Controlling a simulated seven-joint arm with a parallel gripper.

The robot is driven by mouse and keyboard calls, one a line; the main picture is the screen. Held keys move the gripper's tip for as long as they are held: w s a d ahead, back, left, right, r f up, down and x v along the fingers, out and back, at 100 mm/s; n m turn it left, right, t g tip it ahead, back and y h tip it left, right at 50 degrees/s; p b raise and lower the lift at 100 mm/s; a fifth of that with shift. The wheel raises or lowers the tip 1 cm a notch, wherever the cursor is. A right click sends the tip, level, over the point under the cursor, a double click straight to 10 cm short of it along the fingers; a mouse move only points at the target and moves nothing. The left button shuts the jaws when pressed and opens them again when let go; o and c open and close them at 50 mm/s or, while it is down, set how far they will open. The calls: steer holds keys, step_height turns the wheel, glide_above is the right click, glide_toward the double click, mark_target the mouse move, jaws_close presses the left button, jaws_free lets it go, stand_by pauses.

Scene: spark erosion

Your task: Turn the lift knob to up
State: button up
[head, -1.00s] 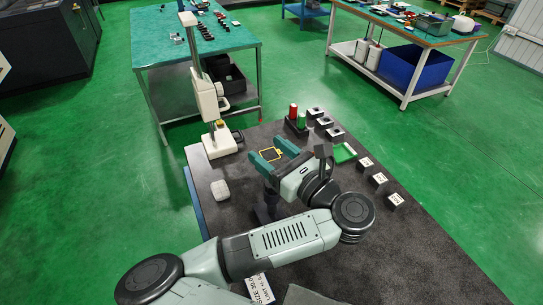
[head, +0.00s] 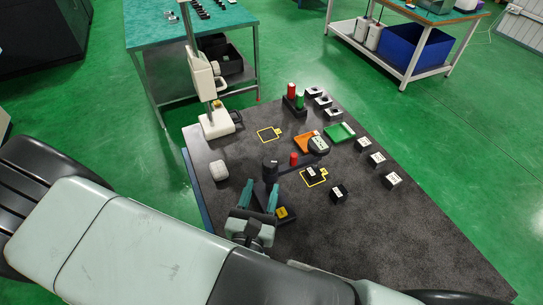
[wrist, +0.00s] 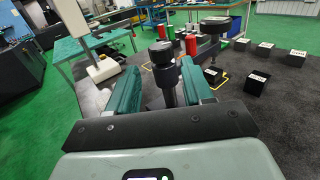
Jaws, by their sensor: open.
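A black round knob (head: 270,163) tops a dark upright post near the front left of the grey table. It also shows in the wrist view (wrist: 162,52), above a thicker collar (wrist: 164,75) on the post. Which of these parts is the lift knob, I cannot tell; no up mark is readable. My gripper (head: 259,192) is open, with its teal fingers apart just in front of the post. In the wrist view my gripper (wrist: 160,85) has a finger on each side of the post in the picture. I cannot see contact.
A dark arm runs from the post toward a round disc (head: 318,145). A red cylinder (head: 294,158), an orange tray (head: 304,142), a green tray (head: 339,132) and several dark labelled blocks stand beyond. A white stand (head: 215,122) is at the back left. The table's right front is clear.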

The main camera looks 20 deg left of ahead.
mark_target(268, 158)
steer(key=w, duration=0.3)
steer(key=w+a, duration=0.1)
steer(key=w, duration=0.6)
steer(key=shift+w+a, duration=0.2)
steer(key=shift+w, duration=0.1)
steer(key=shift+c, duration=0.2)
steer(key=c, duration=0.7)
steer(key=shift+o, duration=0.2)
steer(key=n+y, duration=0.2)
steer(key=y, duration=0.1)
steer(key=shift+n+g+y, duration=0.3)
steer(key=shift+g, duration=0.1)
steer(key=shift+s+a+n+g+y, duration=0.1)
steer(key=shift+a+n+g+y, duration=0.1)
steer(key=shift+n+g+y, duration=0.35)
steer(key=shift+s+a+n+g+y, duration=0.2)
steer(key=shift+n+y, duration=0.35)
steer(key=shift+y, duration=0.4)
steer(key=shift+w, duration=0.15)
steer(key=o, duration=0.7)
